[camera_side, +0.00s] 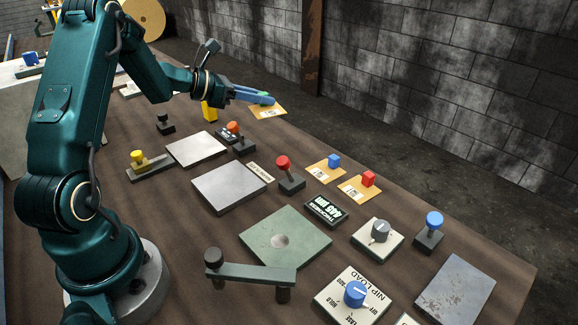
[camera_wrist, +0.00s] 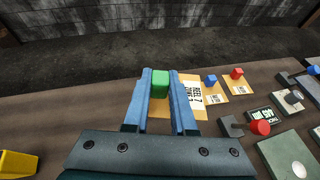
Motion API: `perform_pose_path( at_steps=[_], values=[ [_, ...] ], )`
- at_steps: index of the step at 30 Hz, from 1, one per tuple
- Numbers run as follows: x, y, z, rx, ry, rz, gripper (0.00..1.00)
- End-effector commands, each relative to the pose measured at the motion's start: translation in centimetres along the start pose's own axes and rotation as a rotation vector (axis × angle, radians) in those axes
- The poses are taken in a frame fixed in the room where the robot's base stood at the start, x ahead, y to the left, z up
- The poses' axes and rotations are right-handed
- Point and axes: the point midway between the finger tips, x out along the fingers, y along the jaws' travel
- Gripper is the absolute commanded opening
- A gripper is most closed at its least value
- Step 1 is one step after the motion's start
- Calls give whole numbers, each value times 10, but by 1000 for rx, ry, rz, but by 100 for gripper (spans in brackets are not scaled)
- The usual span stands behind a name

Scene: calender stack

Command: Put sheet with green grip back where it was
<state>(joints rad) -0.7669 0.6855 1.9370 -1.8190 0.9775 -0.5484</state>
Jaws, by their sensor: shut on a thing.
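The tan sheet (camera_side: 268,111) with a green grip is at the table's far edge in the side view. In the wrist view the sheet (camera_wrist: 188,84) shows a white label and its block-shaped green grip (camera_wrist: 160,84) sits between my blue fingers. My gripper (camera_side: 264,97) is shut on the green grip; it also shows in the wrist view (camera_wrist: 160,90). The sheet overlaps the table edge in the picture and looks larger than the other sheets. Whether it touches the table I cannot tell for sure. The fingers hide part of it.
Tan sheets with a blue grip (camera_side: 334,160) and a red grip (camera_side: 368,178) lie to the right. A red-knobbed lever (camera_side: 284,163) stands near them. A yellow block (camera_side: 209,111) is beside the gripper. Flat metal plates (camera_side: 228,187) lie in front.

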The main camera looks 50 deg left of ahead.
Motion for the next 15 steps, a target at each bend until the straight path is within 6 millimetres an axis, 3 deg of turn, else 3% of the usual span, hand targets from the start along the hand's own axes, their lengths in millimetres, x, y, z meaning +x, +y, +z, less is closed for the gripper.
perform_pose_path(
  at_steps=[7,15],
  values=[
    [26,22,-6,-90,3,213,0],
    [54,10,-15,-130,3,314,0]
  ],
)
